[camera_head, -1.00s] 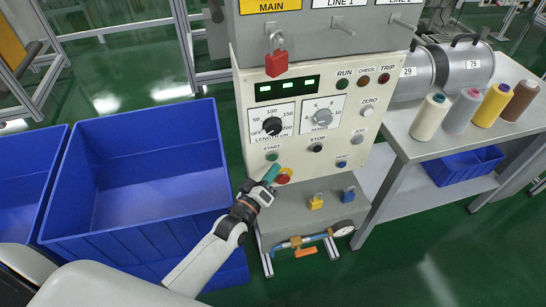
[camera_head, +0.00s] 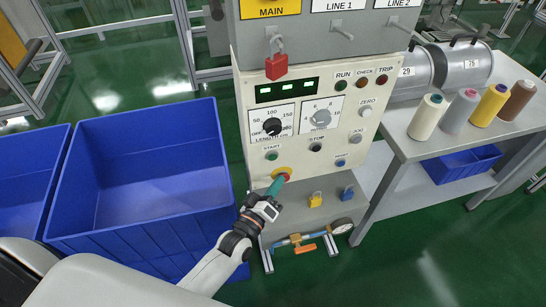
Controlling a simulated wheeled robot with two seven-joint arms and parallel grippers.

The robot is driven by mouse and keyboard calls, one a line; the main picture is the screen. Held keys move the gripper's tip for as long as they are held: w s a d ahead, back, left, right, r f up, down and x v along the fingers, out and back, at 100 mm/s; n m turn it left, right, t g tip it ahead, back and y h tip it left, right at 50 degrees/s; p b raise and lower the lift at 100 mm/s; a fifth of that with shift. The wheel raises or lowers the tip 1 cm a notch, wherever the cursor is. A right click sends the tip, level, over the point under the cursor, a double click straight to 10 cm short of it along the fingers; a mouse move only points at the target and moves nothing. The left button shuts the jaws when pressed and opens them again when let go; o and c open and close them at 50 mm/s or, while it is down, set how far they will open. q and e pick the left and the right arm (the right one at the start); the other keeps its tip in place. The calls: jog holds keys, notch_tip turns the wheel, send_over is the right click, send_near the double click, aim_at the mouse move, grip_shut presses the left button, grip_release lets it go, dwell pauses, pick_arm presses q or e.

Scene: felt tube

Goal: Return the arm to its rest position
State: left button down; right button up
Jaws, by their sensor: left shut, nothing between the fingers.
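My left gripper (camera_head: 277,185) has teal fingers, shut and empty. Its tip is in front of the lower left of the control panel (camera_head: 246,128), by the red button with a yellow ring (camera_head: 282,171). The fingers overlap part of that button in the picture; I cannot tell whether they touch it. My left arm (camera_head: 219,262) reaches in from the bottom left, in front of the blue bin. My right gripper is not in view.
A large blue bin (camera_head: 133,244) stands left of the panel. A red padlock (camera_head: 276,66) hangs above the display. Yellow (camera_head: 315,200) and blue padlocks (camera_head: 347,193) sit below the panel. A table (camera_head: 402,140) with several thread cones stands at right.

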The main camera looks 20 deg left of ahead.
pick_arm(q)
jog(key=shift+f, duration=0.1)
jog(key=s+a+f+m+g+y, duration=0.15)
jog(key=s+f+g, duration=0.35)
jog(key=f, duration=0.8)
jog(key=s+a+f+m+g, duration=0.1)
jog(key=s+f+m+g, duration=0.2)
jog(key=s+f, duration=0.7)
jog(key=s+a+f+m+g+y, duration=0.1)
jog(key=s+a+f+m+g, duration=0.1)
jog(key=s+f, duration=0.7)
jog(key=s+a+f+m+g+y, duration=0.1)
jog(key=s+a+f+m+g, duration=0.2)
jog(key=s, duration=1.4)
notch_tip(320, 180, down, 7)
jog(key=a+g, duration=0.1)
jog(key=g, duration=0.3)
jog(key=shift+f, duration=0.2)
jog(key=shift+y, duration=0.25)
